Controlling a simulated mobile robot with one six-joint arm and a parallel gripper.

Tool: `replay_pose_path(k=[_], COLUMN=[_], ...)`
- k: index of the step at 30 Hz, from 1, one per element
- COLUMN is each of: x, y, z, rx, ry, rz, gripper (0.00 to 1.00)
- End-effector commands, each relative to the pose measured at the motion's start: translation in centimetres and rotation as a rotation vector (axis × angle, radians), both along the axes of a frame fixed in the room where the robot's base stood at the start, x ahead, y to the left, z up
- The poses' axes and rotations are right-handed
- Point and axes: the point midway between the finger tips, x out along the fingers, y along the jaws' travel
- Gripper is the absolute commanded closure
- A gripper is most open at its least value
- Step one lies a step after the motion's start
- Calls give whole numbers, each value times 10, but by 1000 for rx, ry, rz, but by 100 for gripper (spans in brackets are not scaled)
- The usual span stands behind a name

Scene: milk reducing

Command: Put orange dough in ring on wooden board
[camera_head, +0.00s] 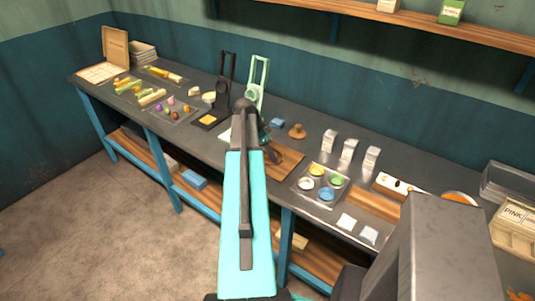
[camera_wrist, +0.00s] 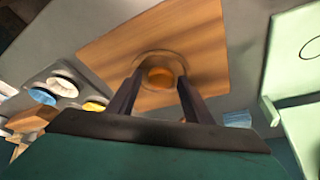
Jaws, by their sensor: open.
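The wooden board (camera_head: 287,163) lies on the dark table, right of my arm in the head view. It fills the upper middle of the wrist view (camera_wrist: 205,35). A round ring (camera_wrist: 147,56) shows on the board as a thin outline. A round orange piece, which looks like the orange dough (camera_wrist: 160,76), appears inside that outline. My gripper (camera_wrist: 161,80) is open, its two dark fingers on either side of the dough with gaps. Its exact height over the board is unclear. In the head view my gripper (camera_head: 272,155) is at the board, partly hidden by my arm.
Right of the board stands a tray of coloured bowls (camera_head: 320,203). Behind are white cartons (camera_head: 348,150) and a brown knobbed object (camera_head: 297,131). A pale green stand (camera_head: 257,88) and a black stand (camera_head: 224,92) rise behind my arm.

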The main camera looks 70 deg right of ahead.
Motion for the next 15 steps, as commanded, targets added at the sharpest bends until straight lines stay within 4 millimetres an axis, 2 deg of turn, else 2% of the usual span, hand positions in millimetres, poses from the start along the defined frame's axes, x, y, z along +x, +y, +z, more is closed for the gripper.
replay_pose_path(k=[8, 15], x=[3, 8], y=[-2, 4], z=[5, 21], rx=[-6, -5], ry=[-4, -3], rz=[3, 4], gripper=[48, 48])
